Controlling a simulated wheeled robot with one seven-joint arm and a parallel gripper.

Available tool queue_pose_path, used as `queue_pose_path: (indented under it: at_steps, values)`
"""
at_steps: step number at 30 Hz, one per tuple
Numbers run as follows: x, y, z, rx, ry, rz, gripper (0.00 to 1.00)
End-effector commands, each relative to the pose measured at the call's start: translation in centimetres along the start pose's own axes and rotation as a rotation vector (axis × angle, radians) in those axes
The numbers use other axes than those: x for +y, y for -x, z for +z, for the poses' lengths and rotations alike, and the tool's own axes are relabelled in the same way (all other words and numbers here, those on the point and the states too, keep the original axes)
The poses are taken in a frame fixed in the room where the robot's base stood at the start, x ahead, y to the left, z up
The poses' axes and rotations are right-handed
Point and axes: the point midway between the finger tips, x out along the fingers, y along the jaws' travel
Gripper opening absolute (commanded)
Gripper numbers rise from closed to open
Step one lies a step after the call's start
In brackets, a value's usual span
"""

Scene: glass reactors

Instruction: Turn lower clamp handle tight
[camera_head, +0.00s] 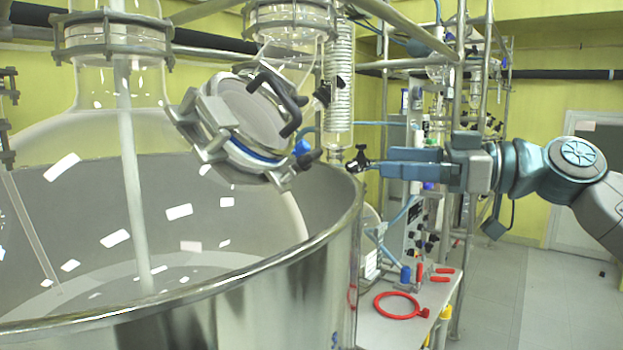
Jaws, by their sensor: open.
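A round flanged port with a metal clamp ring (205,125) and a pale lid (253,112) sits tilted on the glass reactor's shoulder. A black curved handle (283,100) crosses the lid. A dark clamp handle (322,95) sticks out at the port's upper right. The lower clamp handle (308,160) is a dark knob at the port's lower right, below a blue cap. My gripper (384,165) comes in from the right, level with this lower handle, its blue fingers pointing left. It is open and apart from the handle. A black star-shaped knob (358,160) shows just before the fingertips.
The large steel vessel (275,300) fills the lower left, its rim passing below the port. A coiled glass condenser (339,85) and metal frame poles stand behind. A bench at lower right holds a red ring (397,305). The floor at right is clear.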

Motion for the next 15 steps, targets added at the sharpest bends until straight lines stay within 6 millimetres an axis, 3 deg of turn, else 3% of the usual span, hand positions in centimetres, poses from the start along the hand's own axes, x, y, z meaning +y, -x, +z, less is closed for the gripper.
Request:
queue_pose_path:
  at_steps: [1, 8, 15]
  values:
    - [-0.1, 0.0, 0.7, 0.001, 0.0, -0.001, 0.82]
    - [-0.1, -1.9, 0.6, -0.002, 0.0, -0.005, 0.82]
    - [-0.2, -7.0, 0.5, -0.003, 0.001, -0.008, 0.82]
